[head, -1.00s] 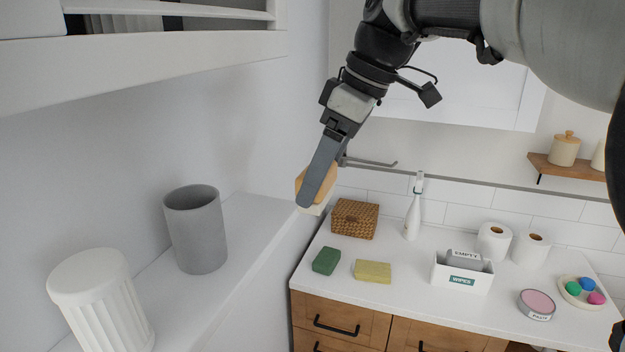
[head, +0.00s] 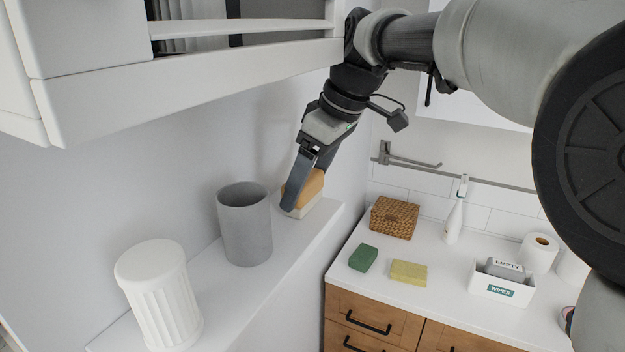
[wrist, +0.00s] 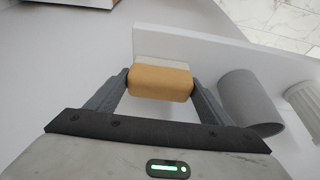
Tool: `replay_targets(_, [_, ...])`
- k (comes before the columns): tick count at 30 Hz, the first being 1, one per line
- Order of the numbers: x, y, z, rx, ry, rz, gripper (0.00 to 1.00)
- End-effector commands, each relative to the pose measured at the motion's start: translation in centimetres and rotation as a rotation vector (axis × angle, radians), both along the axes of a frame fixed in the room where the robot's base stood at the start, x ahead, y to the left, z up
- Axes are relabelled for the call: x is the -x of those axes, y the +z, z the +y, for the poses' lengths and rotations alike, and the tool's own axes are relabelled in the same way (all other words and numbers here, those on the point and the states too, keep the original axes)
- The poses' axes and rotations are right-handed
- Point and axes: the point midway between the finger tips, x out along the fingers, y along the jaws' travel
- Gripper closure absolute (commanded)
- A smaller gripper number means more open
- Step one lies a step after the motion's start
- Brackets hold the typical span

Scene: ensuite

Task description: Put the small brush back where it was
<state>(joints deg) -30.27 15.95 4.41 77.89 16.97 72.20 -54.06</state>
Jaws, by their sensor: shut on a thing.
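The small brush, with a tan wooden back (head: 309,187) and pale bristles (head: 302,208), is between the fingers of my gripper (head: 297,186). My gripper is shut on its wooden back, bristles downward. The brush is at the far end of the white wall ledge (head: 285,243), beyond the grey cup. The bristles look to be at the ledge surface; I cannot tell whether they touch it. In the wrist view the wooden back (wrist: 160,83) sits between both fingertips, with the bristles (wrist: 162,62) beyond it over the ledge.
A grey cup (head: 245,230) stands close to the brush, and a white fluted cup (head: 160,295) stands nearer. A white cabinet (head: 200,75) hangs above the ledge. The lower counter at right holds a wicker box (head: 394,217), green sponge (head: 363,257), yellow sponge (head: 408,271) and wipes box (head: 502,285).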

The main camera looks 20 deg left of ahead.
Motion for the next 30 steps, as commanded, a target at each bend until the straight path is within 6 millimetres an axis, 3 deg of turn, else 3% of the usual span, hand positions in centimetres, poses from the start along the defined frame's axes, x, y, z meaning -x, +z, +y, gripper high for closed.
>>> replay_targets(7, [0.0, -0.3, 0.0, 0.000, 0.001, 0.000, 0.44])
replay_targets(8, [0.0, -0.2, 0.0, 0.000, 0.001, 0.000, 0.21])
replay_targets(11, [0.0, -0.2, 0.0, 0.000, 0.001, 0.000, 0.07])
replay_targets(23, [0.0, 0.6, -0.2, -0.001, 0.000, -0.001, 0.07])
replay_targets(30, [0.1, 5.1, -2.1, -0.003, -0.001, -0.005, 0.07])
